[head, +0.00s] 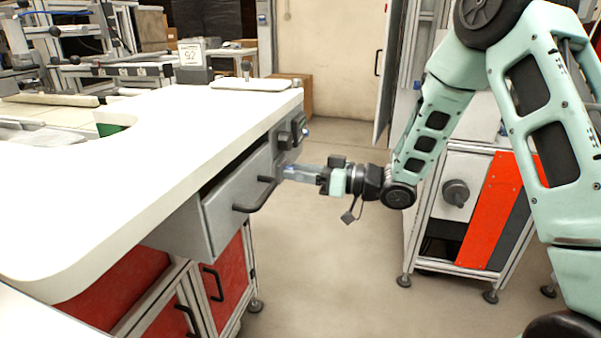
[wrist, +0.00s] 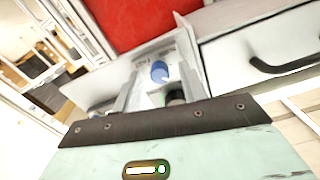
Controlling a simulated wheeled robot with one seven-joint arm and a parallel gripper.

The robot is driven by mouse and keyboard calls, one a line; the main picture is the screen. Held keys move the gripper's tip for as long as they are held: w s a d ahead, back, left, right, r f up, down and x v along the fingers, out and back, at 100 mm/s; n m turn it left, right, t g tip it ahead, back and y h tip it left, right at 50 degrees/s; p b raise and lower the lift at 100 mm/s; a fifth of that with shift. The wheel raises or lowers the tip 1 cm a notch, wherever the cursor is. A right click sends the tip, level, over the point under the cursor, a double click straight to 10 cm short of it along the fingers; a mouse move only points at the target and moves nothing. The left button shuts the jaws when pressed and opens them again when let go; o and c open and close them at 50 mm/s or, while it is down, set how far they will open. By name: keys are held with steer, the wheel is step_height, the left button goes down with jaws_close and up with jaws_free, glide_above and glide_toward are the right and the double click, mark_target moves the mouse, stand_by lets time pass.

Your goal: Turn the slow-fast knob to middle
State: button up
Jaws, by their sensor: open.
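A grey control panel with dark fittings (head: 291,133) is on the end of the white table, under its edge. A small blue part (head: 306,132) shows at its right side. In the wrist view a blue knob or button (wrist: 160,71) and a black knob (wrist: 176,97) show between the fingers. No slow-fast lettering is readable, so I cannot tell which is the slow-fast knob or its setting. My gripper (head: 284,171) is open, just below the dark fittings and close to the panel. In the wrist view its fingers (wrist: 158,55) straddle the blue part; contact cannot be told.
A grey drawer with a black handle (head: 255,196) is left of my gripper under the white tabletop (head: 150,130). Red cabinet doors (head: 226,275) stand below. The floor between is clear.

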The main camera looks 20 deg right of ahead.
jaws_close()
steer(key=shift+r+m+p, duration=0.15)
steer(key=shift+m+p, duration=0.25)
steer(key=shift+p, duration=0.3)
steer(key=m+p, duration=0.6)
steer(key=p, duration=0.2)
steer(key=shift+d+p, duration=0.1)
steer(key=shift+p, duration=0.25)
steer(key=shift+m+p, duration=0.75)
steer(key=shift+m, duration=0.25)
steer(key=shift+f, duration=0.2)
